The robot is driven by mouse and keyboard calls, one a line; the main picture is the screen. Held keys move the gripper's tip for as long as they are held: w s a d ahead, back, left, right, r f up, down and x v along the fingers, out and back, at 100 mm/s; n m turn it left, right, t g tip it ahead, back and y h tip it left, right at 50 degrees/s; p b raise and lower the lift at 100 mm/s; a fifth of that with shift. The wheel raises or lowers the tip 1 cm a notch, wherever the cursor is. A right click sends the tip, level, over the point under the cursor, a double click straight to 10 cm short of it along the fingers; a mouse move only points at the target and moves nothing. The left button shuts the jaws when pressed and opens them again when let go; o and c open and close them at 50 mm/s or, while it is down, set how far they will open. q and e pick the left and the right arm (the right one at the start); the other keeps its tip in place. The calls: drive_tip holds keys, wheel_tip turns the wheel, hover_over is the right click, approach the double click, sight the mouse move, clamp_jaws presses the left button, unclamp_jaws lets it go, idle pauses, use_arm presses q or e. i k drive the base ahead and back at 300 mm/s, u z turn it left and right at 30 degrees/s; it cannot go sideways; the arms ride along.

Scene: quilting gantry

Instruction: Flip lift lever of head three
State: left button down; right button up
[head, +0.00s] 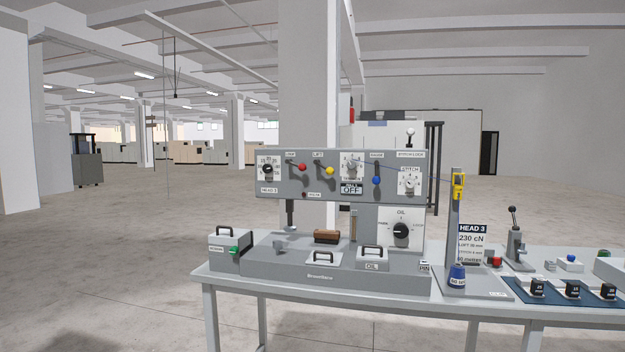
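The lift lever (329,170) has a yellow ball knob and sits on the grey front panel (340,197) under a "LIFT" label. The panel belongs to a grey quilting head (335,270) on a table. A sign (472,240) right of the machine reads "HEAD 3". Neither of my grippers shows in the head view.
A red-knobbed lever (302,167) is left of the lift lever; a white dial (351,166) and blue-knobbed lever (376,180) are right of it. The table (350,289) also holds a grey box (230,249), a yellow device (459,186) and a blue mat (555,292). Open floor lies left.

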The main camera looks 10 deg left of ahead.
sight(330, 171)
drive_tip(key=u, duration=1)
drive_tip(key=i, duration=1)
drive_tip(key=z, duration=0.15)
